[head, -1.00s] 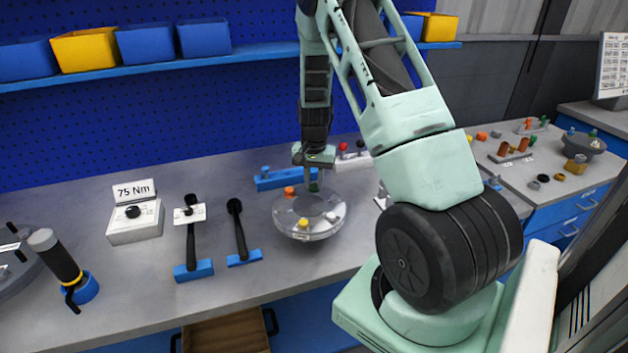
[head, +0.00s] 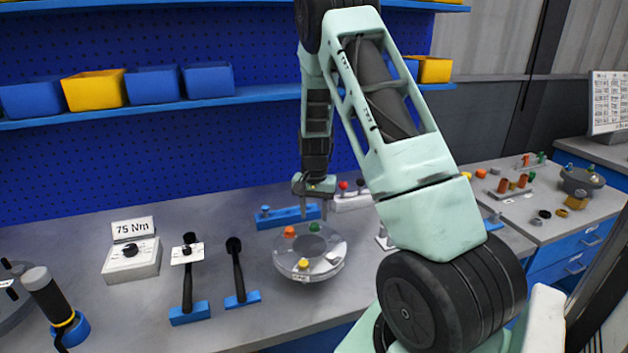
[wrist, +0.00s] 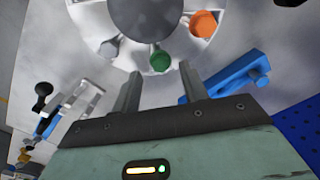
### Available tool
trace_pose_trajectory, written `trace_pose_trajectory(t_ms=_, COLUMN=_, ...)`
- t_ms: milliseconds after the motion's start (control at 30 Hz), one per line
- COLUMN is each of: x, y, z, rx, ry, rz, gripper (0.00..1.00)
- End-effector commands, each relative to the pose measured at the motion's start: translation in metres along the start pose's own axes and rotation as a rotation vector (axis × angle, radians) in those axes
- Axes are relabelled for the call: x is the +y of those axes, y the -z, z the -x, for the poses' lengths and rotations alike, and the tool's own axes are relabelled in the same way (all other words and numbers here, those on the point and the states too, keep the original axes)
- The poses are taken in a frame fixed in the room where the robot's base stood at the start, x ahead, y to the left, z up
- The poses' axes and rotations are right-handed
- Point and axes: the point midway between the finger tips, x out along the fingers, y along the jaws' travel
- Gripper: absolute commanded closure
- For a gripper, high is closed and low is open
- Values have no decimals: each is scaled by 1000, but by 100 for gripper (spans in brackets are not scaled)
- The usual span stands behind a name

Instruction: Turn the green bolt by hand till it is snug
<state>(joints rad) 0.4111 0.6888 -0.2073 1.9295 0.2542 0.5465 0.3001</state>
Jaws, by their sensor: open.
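The flanged shell (head: 277,262) is a round grey disc-like part on the bench, with a dark round centre. The green bolt (head: 314,227) sits on its far side rim. In the wrist view the green bolt (wrist: 160,61) shows a round green head at the rim, seen between the two fingers. My gripper (head: 314,217) is above the green bolt, its two fingers pointing down, apart and empty. In the wrist view my gripper (wrist: 160,72) also shows spread fingers with nothing between the pads. How far the bolt is threaded in cannot be told.
Orange (head: 289,231), yellow (head: 303,264) and grey (head: 333,257) bolts share the rim. A blue holder (head: 285,218) stands close behind the shell. Two dark tools (head: 238,270) on blue stands and a 75 Nm box (head: 132,258) are to the left. Bare bench lies between.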

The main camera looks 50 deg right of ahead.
Motion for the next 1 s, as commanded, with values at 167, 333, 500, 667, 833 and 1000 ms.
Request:
trace_pose_trajectory(t_ms=167, x=-1, y=1, z=42, rx=6, ry=4, rz=0, gripper=56)
trace_pose_trajectory(t_ms=333, x=-1, y=1, z=82, rx=6, ry=5, rz=0, gripper=56)
trace_pose_trajectory(t_ms=500, x=-1, y=1, z=117, rx=6, ry=5, rz=0, gripper=56)
trace_pose_trajectory(t_ms=667, x=-1, y=1, z=138, rx=4, ry=3, rz=0, gripper=56)
trace_pose_trajectory(t_ms=833, x=-1, y=0, z=147, rx=2, ry=1, rz=-1, gripper=56)
trace_pose_trajectory(t_ms=1000, x=0, y=0, z=148, rx=2, ry=1, rz=-1, gripper=56)
